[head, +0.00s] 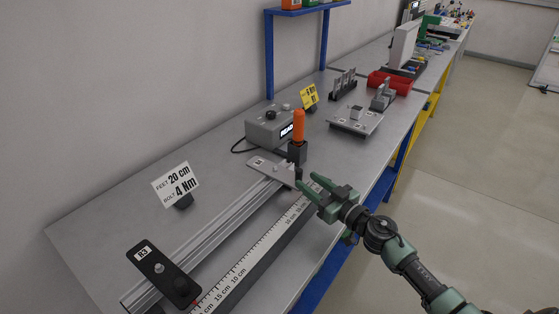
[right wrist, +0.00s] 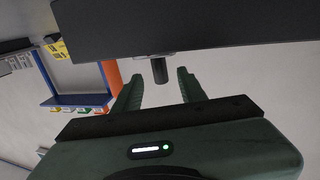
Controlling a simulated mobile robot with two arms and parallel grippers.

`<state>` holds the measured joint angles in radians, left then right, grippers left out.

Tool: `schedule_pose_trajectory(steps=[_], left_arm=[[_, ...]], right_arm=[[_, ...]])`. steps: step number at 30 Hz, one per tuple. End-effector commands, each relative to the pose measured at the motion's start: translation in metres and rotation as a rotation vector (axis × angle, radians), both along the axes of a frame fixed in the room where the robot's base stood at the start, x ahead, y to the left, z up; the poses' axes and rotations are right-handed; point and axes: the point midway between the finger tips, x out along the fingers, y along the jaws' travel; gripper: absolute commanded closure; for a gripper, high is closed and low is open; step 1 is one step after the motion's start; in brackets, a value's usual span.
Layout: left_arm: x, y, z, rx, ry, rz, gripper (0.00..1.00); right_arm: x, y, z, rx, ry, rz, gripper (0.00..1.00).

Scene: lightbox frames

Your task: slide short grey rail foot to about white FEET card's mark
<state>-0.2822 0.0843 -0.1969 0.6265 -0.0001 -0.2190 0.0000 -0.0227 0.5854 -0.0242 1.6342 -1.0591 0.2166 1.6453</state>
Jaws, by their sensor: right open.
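The short grey rail foot (head: 262,166) lies across the far end of the silver double rail (head: 215,235). A small dark peg stands at its right end, and a dark peg (right wrist: 160,70) also shows in the right wrist view. My right gripper (head: 308,181) is open beside that end of the foot. In the right wrist view its fingers (right wrist: 160,80) point towards the peg, with gaps on both sides. The white FEET card (head: 175,180) reads 20 cm and 4 Nm. A ruler (head: 262,245) runs along the rail. My left gripper is out of view.
A black foot marked R3 (head: 150,262) crosses the rail's near end. An orange-handled tool (head: 299,125) stands upright just behind the grey foot, near a grey READY box (head: 268,128). A metal plate fixture (head: 345,122) and red bin (head: 388,82) sit farther back.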

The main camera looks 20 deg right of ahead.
Motion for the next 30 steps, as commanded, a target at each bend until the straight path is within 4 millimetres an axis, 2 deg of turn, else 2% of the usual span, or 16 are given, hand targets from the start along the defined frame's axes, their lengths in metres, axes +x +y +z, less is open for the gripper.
schedule_pose_trajectory(steps=[5, 10, 14, 21, 25, 29, 30], left_arm=[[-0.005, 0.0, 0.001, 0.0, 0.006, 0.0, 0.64], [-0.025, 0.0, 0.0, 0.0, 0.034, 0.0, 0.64], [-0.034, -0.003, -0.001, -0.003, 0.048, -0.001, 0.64], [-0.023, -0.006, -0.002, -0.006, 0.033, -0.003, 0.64], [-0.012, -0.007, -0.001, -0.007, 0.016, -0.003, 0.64], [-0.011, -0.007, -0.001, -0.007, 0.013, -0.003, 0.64], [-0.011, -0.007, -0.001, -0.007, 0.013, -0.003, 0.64]], right_arm=[[0.009, 0.002, 0.0, 0.0, -0.001, -0.002, 0.59], [0.035, 0.009, 0.0, 0.001, -0.002, -0.002, 0.59], [0.055, 0.015, 0.0, 0.003, -0.001, -0.001, 0.59], [0.074, 0.02, -0.001, 0.0, 0.0, 0.0, 0.59], [0.075, 0.021, -0.001, 0.0, 0.001, 0.0, 0.59], [0.075, 0.021, -0.001, 0.0, 0.001, 0.0, 0.59], [0.075, 0.021, -0.001, 0.0, 0.001, 0.0, 0.67]])
